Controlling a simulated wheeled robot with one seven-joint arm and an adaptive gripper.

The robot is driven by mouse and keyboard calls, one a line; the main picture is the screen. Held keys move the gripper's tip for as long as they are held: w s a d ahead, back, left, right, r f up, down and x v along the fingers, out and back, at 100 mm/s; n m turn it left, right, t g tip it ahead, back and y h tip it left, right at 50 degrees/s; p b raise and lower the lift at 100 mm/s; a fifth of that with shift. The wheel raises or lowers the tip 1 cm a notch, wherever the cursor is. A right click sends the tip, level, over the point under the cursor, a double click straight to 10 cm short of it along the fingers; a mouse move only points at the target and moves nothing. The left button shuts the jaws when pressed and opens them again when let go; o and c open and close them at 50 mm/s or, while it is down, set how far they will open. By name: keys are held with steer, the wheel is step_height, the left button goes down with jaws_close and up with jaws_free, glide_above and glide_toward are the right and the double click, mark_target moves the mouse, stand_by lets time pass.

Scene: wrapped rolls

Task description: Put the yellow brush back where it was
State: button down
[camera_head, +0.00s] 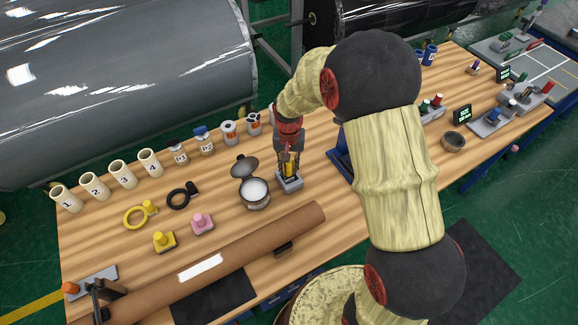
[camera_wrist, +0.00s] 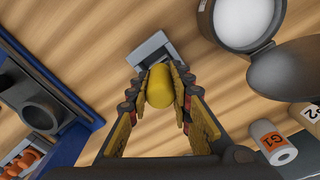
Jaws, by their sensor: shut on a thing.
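My gripper (camera_head: 289,163) is shut on the yellow brush (camera_head: 290,171), and points down at the table right of the open tin. In the wrist view the brush's rounded yellow end (camera_wrist: 160,86) sits between the two fingers of my gripper (camera_wrist: 163,80). A small grey block (camera_head: 290,184) is directly below the brush in the head view; it also shows past the fingertips in the wrist view (camera_wrist: 152,47). I cannot tell whether the brush touches the block or is inside it, since the fingers hide its lower part.
An open tin of white stuff (camera_head: 254,193) is close on the left. A blue rack (camera_head: 341,160) is close on the right. A long brown roll (camera_head: 215,265) lies in front. Numbered cups (camera_head: 122,173) and labelled rolls (camera_head: 229,132) line the back.

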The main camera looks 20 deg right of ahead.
steer(key=shift+f, duration=0.2)
steer(key=c, duration=1.6)
jaws_free()
step_height(320, 180, up, 13)
steer(key=shift+f+p, duration=0.15)
steer(key=shift+p, duration=0.7)
steer(key=s+r+n+t, duration=0.3)
steer(key=s+r+t, duration=0.1)
steer(key=s+r, duration=1.2)
steer(key=shift+n+t, duration=0.8)
steer(key=s+r, duration=0.1)
steer(key=s, duration=0.1)
steer(key=s+r, duration=0.1)
steer(key=s, duration=0.5)
steer(key=shift+s+r, duration=0.25)
steer(key=shift+r, duration=0.15)
